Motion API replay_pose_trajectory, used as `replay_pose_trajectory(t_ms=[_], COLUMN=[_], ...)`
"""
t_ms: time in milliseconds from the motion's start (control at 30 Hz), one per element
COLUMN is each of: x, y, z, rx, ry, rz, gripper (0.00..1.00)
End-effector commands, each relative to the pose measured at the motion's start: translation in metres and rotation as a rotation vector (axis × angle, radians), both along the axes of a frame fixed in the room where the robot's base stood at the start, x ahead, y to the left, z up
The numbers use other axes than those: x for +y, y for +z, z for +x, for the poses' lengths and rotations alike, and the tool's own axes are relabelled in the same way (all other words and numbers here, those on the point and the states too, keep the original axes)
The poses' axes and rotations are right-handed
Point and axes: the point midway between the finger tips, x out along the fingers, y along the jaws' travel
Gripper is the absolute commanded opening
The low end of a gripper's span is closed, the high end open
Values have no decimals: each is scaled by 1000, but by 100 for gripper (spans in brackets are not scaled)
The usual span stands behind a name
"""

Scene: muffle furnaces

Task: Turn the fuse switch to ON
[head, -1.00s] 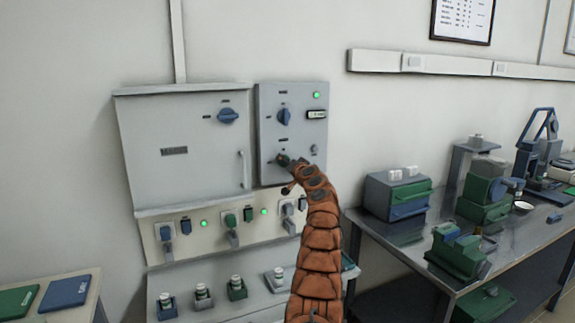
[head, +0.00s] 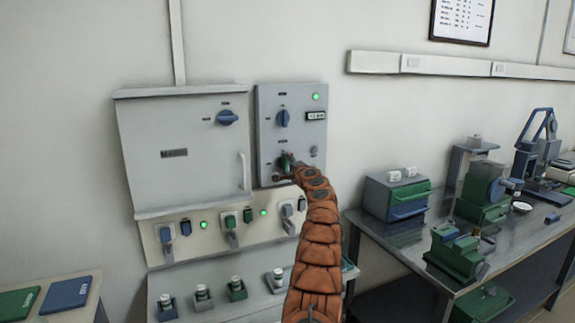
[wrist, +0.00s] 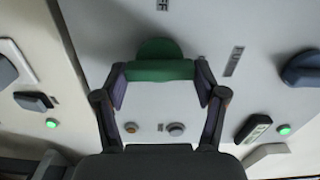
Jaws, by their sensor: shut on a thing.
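A green rotary knob (head: 286,161) is on the lower part of the grey control panel (head: 309,150). In the wrist view, the knob's green handle (wrist: 160,70) lies crosswise between both fingertips. My gripper (wrist: 161,84) is shut on this handle, one finger at each end. In the head view, my gripper (head: 285,174) is at the panel and partly covers the knob. The knob's pointing direction is unclear.
A blue knob (head: 283,118) and lit green lamp (head: 316,97) are higher on the panel. A grey cabinet (head: 178,150) with another blue knob (head: 228,117) stands to the left. Sockets with plugs run below. A metal table (head: 405,246) with equipment stands right.

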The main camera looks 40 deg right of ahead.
Motion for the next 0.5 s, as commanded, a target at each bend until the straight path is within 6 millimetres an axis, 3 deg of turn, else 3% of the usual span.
replay_pose_trajectory(t_ms=[500], x=[0], y=[-2], z=[0], rx=[-31], ry=[0], rz=[96], gripper=[36])
